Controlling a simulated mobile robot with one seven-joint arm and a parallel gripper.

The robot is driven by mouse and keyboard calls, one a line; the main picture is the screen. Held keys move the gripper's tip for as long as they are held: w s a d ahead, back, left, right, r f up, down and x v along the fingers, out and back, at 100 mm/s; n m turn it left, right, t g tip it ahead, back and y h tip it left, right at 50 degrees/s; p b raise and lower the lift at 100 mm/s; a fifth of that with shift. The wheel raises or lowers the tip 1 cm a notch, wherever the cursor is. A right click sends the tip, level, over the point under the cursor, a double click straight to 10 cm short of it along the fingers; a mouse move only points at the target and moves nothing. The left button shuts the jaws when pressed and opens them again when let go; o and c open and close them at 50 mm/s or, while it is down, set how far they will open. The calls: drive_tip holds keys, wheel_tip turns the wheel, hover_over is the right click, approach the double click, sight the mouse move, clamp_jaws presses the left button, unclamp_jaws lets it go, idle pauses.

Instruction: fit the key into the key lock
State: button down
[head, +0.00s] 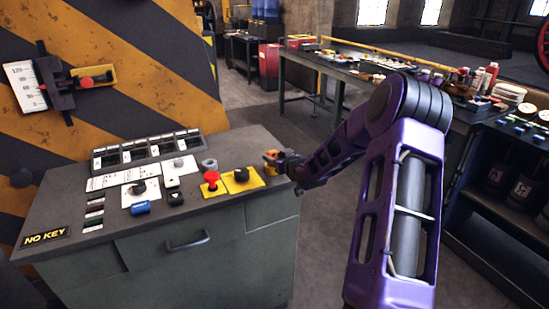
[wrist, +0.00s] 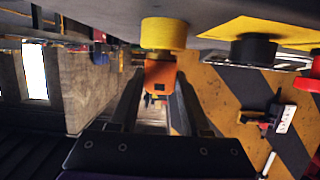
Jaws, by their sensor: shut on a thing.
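My gripper (wrist: 160,82) is shut on an orange block-shaped piece (wrist: 161,76), which I take to be the key's head. In the wrist view, a yellow round piece (wrist: 165,34) sits right beyond it, against the grey console top. I cannot tell whether this yellow piece is the key lock or part of the key, nor whether anything is inserted. In the head view, my gripper (head: 284,162) is at the console's right back corner, with a small orange and yellow piece (head: 271,156) at its tips. The key's shaft is hidden.
The console (head: 110,215) carries a black knob on a yellow plate (head: 241,181), a red button (head: 211,178), several switches and a "NO KEY" sign (head: 46,237). A striped panel (head: 130,60) rises behind it. A cluttered workbench (head: 345,68) stands at the back right. Floor between them is clear.

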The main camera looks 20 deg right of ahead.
drive_tip(key=shift+f, duration=0.25)
drive_tip(key=shift+c, duration=1.8)
unclamp_jaws()
drive_tip(key=shift+r+p, duration=0.45)
drive_tip(key=shift+r, duration=0.1)
drive_tip(key=v, duration=1.2)
drive_tip(key=shift+f, duration=0.2)
drive_tip(key=shift+a, duration=0.1)
